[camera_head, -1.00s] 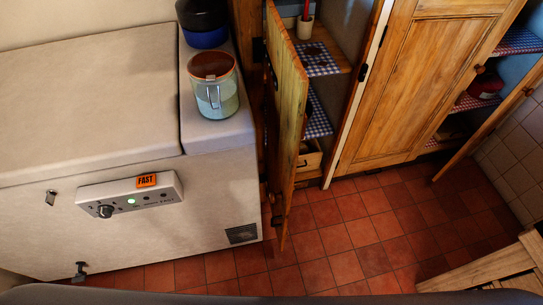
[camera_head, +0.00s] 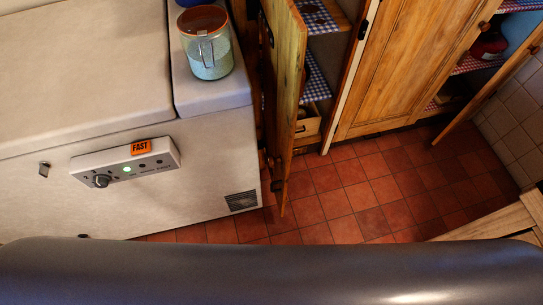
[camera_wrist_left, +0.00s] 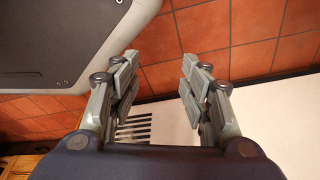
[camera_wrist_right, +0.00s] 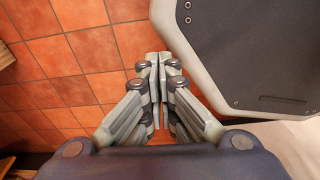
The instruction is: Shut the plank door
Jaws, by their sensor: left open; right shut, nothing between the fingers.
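The plank door (camera_head: 288,75) stands open in the head view, seen nearly edge-on, swung out from the left side of the pine cupboard. A dark latch piece (camera_head: 278,186) shows near its lower end. The cupboard's shelves with blue checked cloth (camera_head: 316,84) are exposed behind it. My left gripper (camera_wrist_left: 158,85) is open and empty in the left wrist view, above tiles and a white surface with a vent. My right gripper (camera_wrist_right: 158,60) is shut and empty in the right wrist view, above the red tiles. Neither gripper shows in the head view or touches the door.
A white chest freezer (camera_head: 80,80) stands left of the door, with a glass jar (camera_head: 212,58) on it. A closed panelled door (camera_head: 410,60) and another open door (camera_head: 490,100) are to the right. Wooden furniture (camera_head: 495,222) is at lower right. Tiled floor (camera_head: 340,200) is clear before the cupboard.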

